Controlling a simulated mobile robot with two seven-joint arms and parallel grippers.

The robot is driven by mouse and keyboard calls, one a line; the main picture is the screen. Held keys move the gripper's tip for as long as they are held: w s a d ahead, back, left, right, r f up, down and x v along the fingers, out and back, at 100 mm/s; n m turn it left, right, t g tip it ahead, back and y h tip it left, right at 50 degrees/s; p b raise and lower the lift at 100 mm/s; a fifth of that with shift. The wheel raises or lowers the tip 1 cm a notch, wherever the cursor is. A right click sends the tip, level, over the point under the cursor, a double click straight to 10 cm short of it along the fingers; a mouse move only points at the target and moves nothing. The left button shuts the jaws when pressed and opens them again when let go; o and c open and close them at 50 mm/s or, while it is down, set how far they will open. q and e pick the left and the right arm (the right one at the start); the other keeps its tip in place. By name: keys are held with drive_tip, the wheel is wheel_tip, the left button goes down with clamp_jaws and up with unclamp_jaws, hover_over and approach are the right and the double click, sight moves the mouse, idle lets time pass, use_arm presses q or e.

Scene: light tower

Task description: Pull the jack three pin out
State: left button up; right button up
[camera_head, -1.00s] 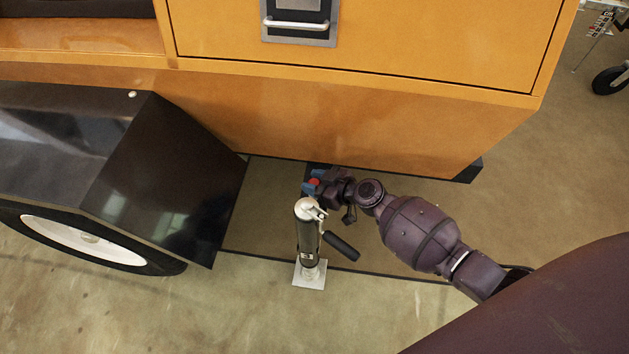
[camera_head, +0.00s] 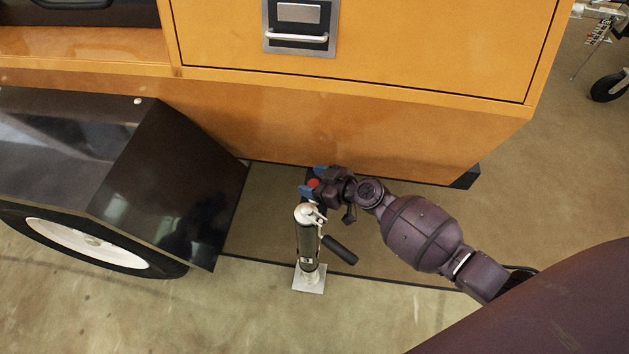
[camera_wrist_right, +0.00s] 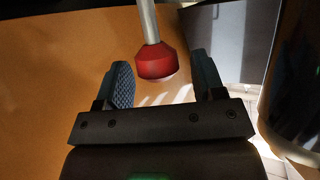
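The jack (camera_head: 308,243) stands upright on a flat square foot beside the orange trailer body, with a crank handle with a dark grip on its right. The pin's red knob (camera_head: 313,183) shows just behind the jack's top. In the right wrist view the red knob (camera_wrist_right: 157,62) sits on a grey shaft, between and slightly beyond the fingers. My right gripper (camera_head: 313,182) is open around the knob; in the wrist view its blue-padded fingers (camera_wrist_right: 160,82) stand apart with gaps on both sides. My left gripper is not in view.
The orange trailer body (camera_head: 260,115) with a latch (camera_head: 300,27) rises behind. A black fender (camera_head: 180,180) and wheel (camera_head: 90,245) stand to the left. Open floor (camera_head: 360,315) lies in front.

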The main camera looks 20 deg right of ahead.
drive_tip(key=shift+s+d+r, duration=0.1)
drive_tip(key=shift+s+d, duration=0.15)
drive_tip(key=shift+s, duration=0.1)
drive_tip(key=v, duration=1)
drive_tip(key=shift+p, duration=0.35)
